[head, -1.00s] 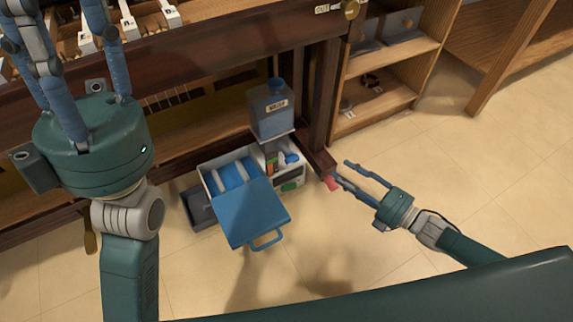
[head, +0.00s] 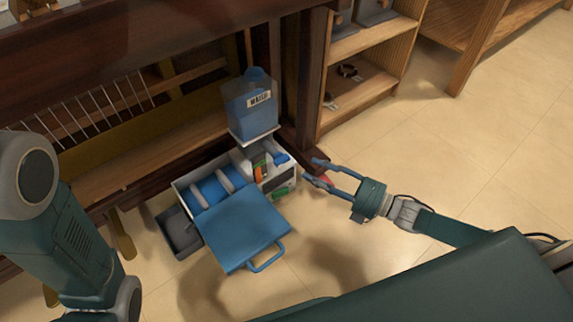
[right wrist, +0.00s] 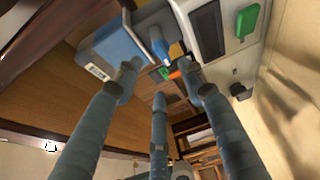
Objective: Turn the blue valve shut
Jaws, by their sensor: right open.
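The blue valve (head: 281,157) is a small blue handle on the side of a white box (head: 276,180), below the water tank. It also shows in the right wrist view as a blue lever (right wrist: 158,45). My right gripper (head: 312,169) is open and empty to the right of the valve, its fingers pointing at the box. In the right wrist view its spread fingers (right wrist: 158,70) frame the valve from below; I cannot tell whether they touch it. My left arm shows at the left edge, but its gripper is out of view.
A blue tank labelled water (head: 250,105) stands above the box. A blue open lid (head: 240,230) hangs in front, with a grey tray (head: 178,232) at left. A green switch (right wrist: 247,20) is on the box. A dark wooden piano post (head: 295,80) stands close behind. Floor at right is clear.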

